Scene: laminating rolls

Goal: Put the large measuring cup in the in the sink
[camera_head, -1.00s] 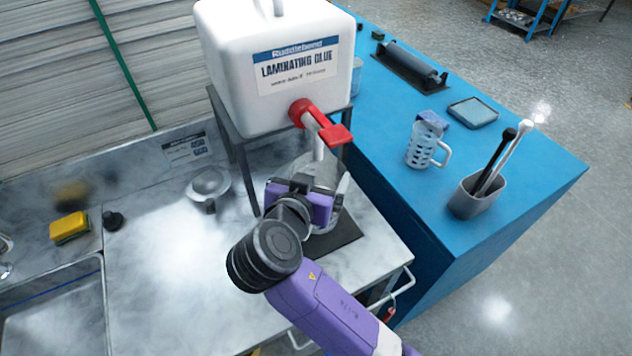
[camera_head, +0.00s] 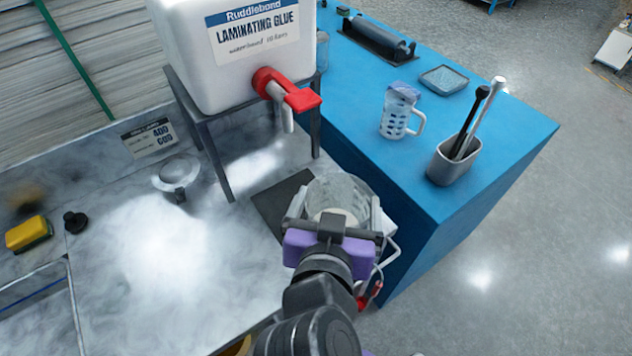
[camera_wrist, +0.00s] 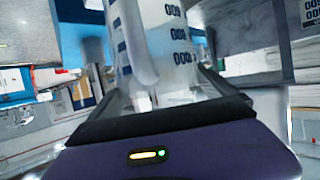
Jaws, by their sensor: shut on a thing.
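The large measuring cup (camera_head: 340,190) is a clear jug with dark volume marks. It is held between the fingers of my gripper (camera_head: 335,218), above the front right of the marble counter. In the wrist view the cup (camera_wrist: 165,40) stands between the two fingers, with its printed numbers showing. Its lower part looks whitish, but I cannot tell how full it is. The sink (camera_head: 35,315) is at the lower left of the head view, only partly in frame, well left of my gripper.
A white glue container (camera_head: 235,50) with a red tap (camera_head: 285,90) stands on a metal stand. A dark mat (camera_head: 280,205) lies below. A smaller cup (camera_head: 398,112) and a tool holder (camera_head: 453,162) stand on the blue table. A yellow sponge (camera_head: 28,233) lies near the sink.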

